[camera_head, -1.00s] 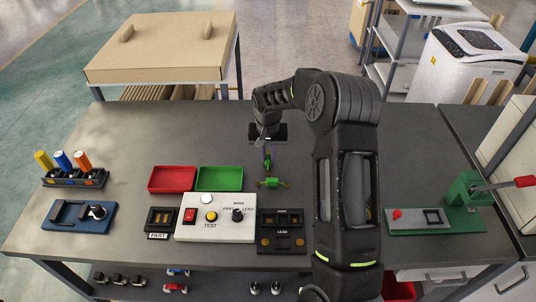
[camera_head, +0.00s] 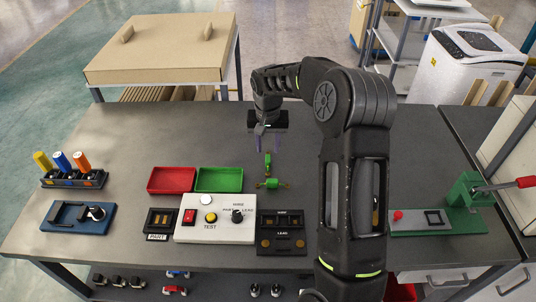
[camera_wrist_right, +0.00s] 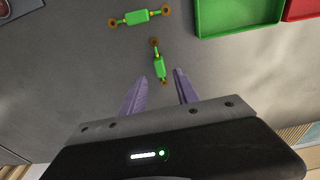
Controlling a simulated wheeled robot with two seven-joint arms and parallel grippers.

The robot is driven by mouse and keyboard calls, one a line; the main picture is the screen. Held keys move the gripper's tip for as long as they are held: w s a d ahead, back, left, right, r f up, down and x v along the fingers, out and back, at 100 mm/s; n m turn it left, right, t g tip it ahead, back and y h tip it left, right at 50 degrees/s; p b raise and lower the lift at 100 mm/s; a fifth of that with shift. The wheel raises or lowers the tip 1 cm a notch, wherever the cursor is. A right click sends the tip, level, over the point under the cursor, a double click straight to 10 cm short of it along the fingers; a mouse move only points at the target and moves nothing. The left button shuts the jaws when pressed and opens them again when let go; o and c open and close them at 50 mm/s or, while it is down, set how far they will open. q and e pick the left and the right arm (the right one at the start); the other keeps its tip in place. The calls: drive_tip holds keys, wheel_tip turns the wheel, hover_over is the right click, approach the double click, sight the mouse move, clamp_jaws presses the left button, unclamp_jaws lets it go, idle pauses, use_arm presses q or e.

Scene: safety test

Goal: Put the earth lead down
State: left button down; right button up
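Two small green leads with brass-coloured ring ends lie on the grey table. One lead (camera_head: 272,184) lies crosswise in the head view and shows at the top of the right wrist view (camera_wrist_right: 140,17). The other lead (camera_head: 267,161) lies just behind it, lengthwise, and shows in the wrist view (camera_wrist_right: 159,68) in line with the gap between my fingers. I cannot tell which is the earth lead. My right gripper (camera_head: 271,150) is open and empty, with its purple fingers apart from both leads. My left gripper is not in view.
A red tray (camera_head: 150,187) and a green tray (camera_head: 240,188) stand left of the leads. A white test box (camera_head: 190,235) and a dark lead fixture (camera_head: 282,248) are in front. A green lever press (camera_head: 465,218) is at the right.

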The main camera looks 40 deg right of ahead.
sight(268, 162)
wheel_tip(268, 162, up, 7)
drive_tip(key=shift+s+a+f+b, duration=0.15)
drive_tip(key=shift+s+a+b, duration=0.1)
drive_tip(key=shift+s+b, duration=0.1)
drive_tip(key=shift+o, duration=0.5)
